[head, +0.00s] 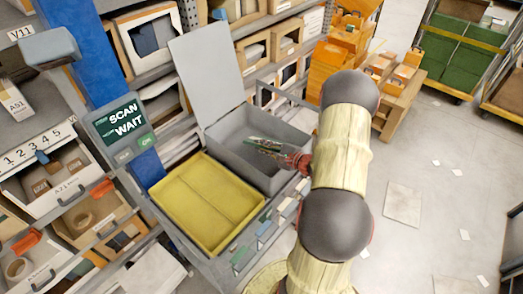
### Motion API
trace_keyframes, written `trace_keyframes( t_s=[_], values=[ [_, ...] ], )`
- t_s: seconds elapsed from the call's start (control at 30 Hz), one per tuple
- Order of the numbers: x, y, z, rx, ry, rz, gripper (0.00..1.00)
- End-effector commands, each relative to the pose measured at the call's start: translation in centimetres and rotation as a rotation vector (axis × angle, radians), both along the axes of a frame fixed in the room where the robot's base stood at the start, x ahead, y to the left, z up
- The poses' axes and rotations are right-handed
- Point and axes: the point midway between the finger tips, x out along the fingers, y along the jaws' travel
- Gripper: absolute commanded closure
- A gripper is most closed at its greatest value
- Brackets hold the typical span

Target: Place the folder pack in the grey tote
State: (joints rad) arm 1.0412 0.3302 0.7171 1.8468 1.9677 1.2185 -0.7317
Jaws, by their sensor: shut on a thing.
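The grey tote (228,160) stands open beside the yellow tote, on the cart in the middle of the head view. My gripper (280,151) reaches in from the right and is over or inside the grey tote. It is shut on a small green and pale pack, which looks like the folder pack (262,144). The pack lies within the tote's outline; I cannot tell whether it touches the tote floor. My arm hides part of the tote's right side, and the fingers are too small to see clearly.
A yellow tote (205,207) sits in front of the grey one. A raised grey panel (207,72) stands behind them. A scan display (122,123) on a blue post is at left, beside racks with bins. Orange crates (332,67) stand behind my arm. The right floor is mostly clear.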

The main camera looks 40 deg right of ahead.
Motion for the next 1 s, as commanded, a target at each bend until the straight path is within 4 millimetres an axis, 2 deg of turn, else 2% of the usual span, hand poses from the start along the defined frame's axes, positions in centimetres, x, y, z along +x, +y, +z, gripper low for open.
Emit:
trace_keyframes(
  t_s=[0.03, 0.1, 0.37, 0.97, 1.0],
  values=[
    [0.0, 0.1, -1.1, 0.003, 0.001, 0.000, 1.00],
    [0.0, 0.0, -1.7, 0.002, 0.000, 0.000, 1.00],
    [0.0, 0.0, -1.7, -0.001, -0.001, 0.000, 1.00],
    [0.0, 0.0, -2.9, -0.001, -0.001, 0.000, 1.00],
    [0.0, 0.0, -2.9, 0.000, -0.001, 0.001, 0.89]
  ],
)
